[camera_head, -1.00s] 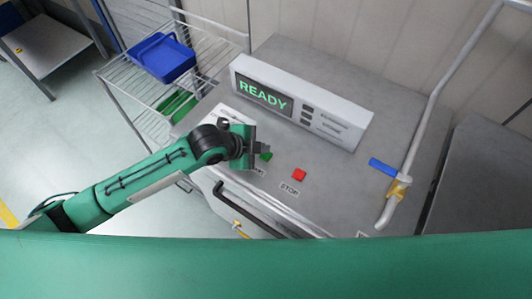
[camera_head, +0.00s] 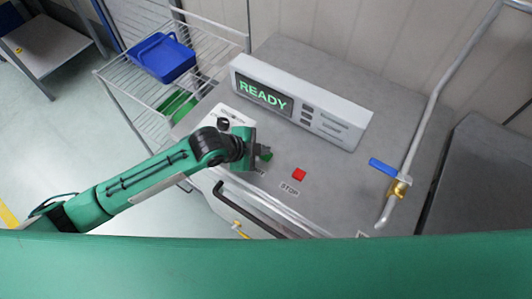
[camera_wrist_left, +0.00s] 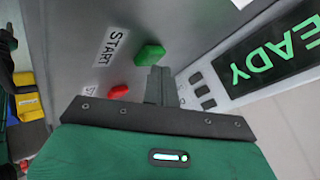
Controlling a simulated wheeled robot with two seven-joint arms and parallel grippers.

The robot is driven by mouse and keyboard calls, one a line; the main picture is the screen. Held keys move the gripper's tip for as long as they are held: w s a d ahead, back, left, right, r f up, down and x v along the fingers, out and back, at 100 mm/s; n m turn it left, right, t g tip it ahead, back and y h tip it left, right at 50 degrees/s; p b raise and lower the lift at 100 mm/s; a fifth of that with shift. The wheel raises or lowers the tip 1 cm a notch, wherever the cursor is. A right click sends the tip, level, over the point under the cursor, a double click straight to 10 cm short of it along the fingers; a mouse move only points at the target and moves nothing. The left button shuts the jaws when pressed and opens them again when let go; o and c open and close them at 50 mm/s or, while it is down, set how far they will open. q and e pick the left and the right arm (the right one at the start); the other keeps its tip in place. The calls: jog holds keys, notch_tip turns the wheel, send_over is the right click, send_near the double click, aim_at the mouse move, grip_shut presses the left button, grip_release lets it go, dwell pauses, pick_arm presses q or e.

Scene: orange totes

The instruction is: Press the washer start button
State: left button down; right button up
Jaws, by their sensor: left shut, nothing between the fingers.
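The washer (camera_head: 330,185) has a grey metal top. Its green start button (camera_head: 268,157) is partly hidden by my left gripper (camera_head: 262,150) in the head view. In the left wrist view the green button (camera_wrist_left: 149,54) is by a START label, just beyond the tips of my shut, empty left gripper (camera_wrist_left: 160,84). I cannot tell whether the fingers touch it. A red stop button (camera_head: 299,174) is to the right, with a STOP label; it also shows in the wrist view (camera_wrist_left: 120,90). My right gripper is not in view.
A display box (camera_head: 300,103) reading READY stands behind the buttons. A black knob (camera_head: 223,123) is on a white panel to the left. A pipe with a blue-handled valve (camera_head: 384,167) rises at right. A wire rack holds a blue tote (camera_head: 162,57).

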aim_at(262, 157)
pick_arm(q)
jog(key=shift+f, duration=0.45)
dwell(0.5)
jog(key=shift+r+p, duration=0.85)
jog(key=shift+r, duration=0.05)
notch_tip(262, 157, up, 5)
jog(key=p, duration=0.4)
jog(key=shift+p, duration=0.4)
jog(key=shift+s, duration=0.1)
